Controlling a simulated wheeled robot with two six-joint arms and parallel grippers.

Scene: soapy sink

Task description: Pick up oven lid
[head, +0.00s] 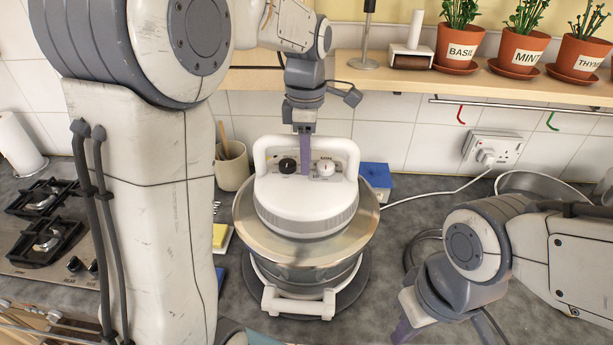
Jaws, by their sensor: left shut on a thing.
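The oven lid (300,202) is a white, round top with two dials, a large looped handle and a grey ribbed band. It sits in the middle of the head view, over a wide metal-rimmed bowl (258,240) on a dark round base with a white front handle. My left gripper (305,165) comes down from above at the lid's back, between the dials, and is shut on the lid's handle. Its fingertips are partly hidden. I cannot tell whether the lid touches the bowl. My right gripper (402,330) is low at the right, away from the lid, and mostly cut off by the frame's edge.
A gas hob (45,235) and paper roll (18,145) are at the left. A utensil pot (232,165) and blue box (376,180) stand behind the lid. A white cord runs to the wall socket (493,150). A shelf with potted herbs (527,50) overhangs the back.

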